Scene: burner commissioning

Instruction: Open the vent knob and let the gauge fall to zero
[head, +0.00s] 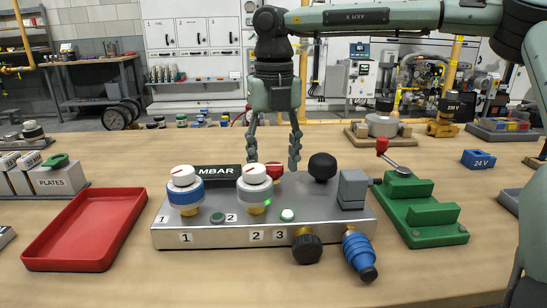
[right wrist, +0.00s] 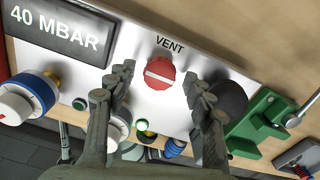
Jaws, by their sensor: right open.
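The vent knob (right wrist: 160,73) is red with a white line across its face, below the word VENT, in the right wrist view. In the head view the vent knob (head: 276,170) is partly hidden behind a white-topped regulator. The gauge display (right wrist: 58,28) reads 40 MBAR. In the head view the gauge (head: 216,171) shows only MBAR, its number hidden by a regulator. My right gripper (head: 273,163) points down above the panel, open, one finger on each side of the vent knob, not closed on it. My left gripper is not in view.
Two white-topped regulators (head: 185,190) (head: 254,188) stand on the metal panel (head: 200,236). A black round knob (head: 322,167) stands right of the vent knob. A green fixture (head: 425,212) with a red-tipped lever lies to the right, a red tray (head: 85,235) to the left.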

